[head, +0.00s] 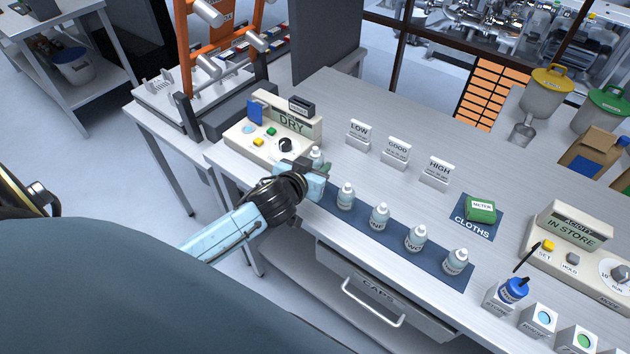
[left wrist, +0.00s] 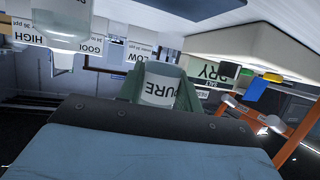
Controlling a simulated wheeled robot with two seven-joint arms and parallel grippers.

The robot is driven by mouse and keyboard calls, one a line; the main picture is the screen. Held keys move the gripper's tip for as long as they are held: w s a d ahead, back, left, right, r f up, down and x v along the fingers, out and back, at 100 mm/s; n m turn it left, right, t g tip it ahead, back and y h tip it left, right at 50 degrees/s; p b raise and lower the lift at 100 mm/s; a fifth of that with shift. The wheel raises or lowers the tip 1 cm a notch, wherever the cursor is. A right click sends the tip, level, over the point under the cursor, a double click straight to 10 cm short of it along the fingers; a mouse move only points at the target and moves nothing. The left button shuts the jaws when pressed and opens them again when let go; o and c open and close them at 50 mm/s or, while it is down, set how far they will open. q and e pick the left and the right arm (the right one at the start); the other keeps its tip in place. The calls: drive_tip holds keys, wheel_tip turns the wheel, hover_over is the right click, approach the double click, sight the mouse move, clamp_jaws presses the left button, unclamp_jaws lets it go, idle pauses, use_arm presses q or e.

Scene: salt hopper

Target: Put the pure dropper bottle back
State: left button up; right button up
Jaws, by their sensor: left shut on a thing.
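The pure dropper bottle (left wrist: 160,84) shows in the left wrist view, its white label reading PURE upside down, between the green fingers of my left gripper (left wrist: 160,90). In the head view my left gripper (head: 316,172) is shut on this bottle (head: 316,154) at the left end of the dark blue mat (head: 330,206). The gripper hides the bottle's base, so I cannot tell whether it touches the mat. Several other white dropper bottles stand upright in a row on the mat, the nearest one (head: 346,197) just right of my gripper. My right gripper is not in view.
The DRY unit (head: 258,147) stands behind and left of my gripper. LOW (head: 359,134), GOOD (head: 396,152) and HIGH (head: 437,171) signs stand behind the row.

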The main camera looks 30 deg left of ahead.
use_arm(q)
drive_tip(key=shift+f+b, duration=0.45)
drive_tip(key=shift+f, duration=2.35)
drive_tip(key=shift+f, duration=0.2)
drive_tip(key=o, duration=1)
drive_tip(key=shift+r, duration=0.1)
drive_tip(key=shift+r, duration=0.25)
drive_tip(key=v, duration=1.2)
drive_tip(key=shift+f, duration=0.1)
